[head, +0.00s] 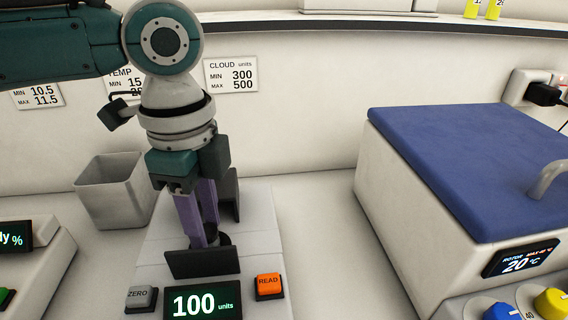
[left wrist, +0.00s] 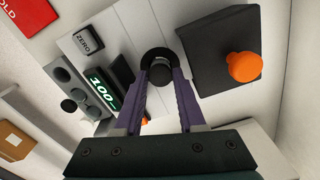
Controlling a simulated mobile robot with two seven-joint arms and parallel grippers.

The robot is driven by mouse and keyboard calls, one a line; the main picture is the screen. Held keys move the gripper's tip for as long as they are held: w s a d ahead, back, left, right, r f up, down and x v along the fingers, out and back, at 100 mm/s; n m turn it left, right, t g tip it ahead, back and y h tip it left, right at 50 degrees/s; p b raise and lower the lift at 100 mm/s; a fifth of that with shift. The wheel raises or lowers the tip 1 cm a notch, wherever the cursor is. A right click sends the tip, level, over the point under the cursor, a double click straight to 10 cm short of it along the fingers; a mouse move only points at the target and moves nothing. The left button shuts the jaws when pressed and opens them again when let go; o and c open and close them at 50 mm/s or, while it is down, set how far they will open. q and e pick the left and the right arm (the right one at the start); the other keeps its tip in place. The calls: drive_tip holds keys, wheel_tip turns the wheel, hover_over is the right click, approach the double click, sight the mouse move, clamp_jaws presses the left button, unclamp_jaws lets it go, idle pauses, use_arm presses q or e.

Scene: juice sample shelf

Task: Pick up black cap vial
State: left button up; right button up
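The black cap vial (left wrist: 160,74) sits in the round dark well of the white meter (left wrist: 125,27), with only its cap showing in the left wrist view. My left gripper (left wrist: 160,80) points down at it, with one purple finger on each side of the cap. The gaps are too small to tell whether the fingers touch it. In the head view my left gripper (head: 207,240) is over the meter (head: 262,225), and its fingers and the dark plate in front mostly hide the vial. My right gripper is not in view.
A dark plate (head: 202,263) stands in front of the well, above a display reading 100 units. An orange knob (left wrist: 244,66) on a black block is beside the well. A grey bin (head: 110,195) stands left, a blue-lidded machine (head: 470,150) right.

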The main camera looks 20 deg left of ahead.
sight(207, 231)
use_arm(q)
clamp_jaws()
idle(0.4)
drive_tip(key=shift+r+b, duration=0.1)
drive_tip(key=shift+b, duration=0.2)
wheel_tip(207, 231, up, 20)
drive_tip(key=p, duration=0.2)
drive_tip(key=shift+r, duration=0.2)
drive_tip(key=shift+f, duration=0.1)
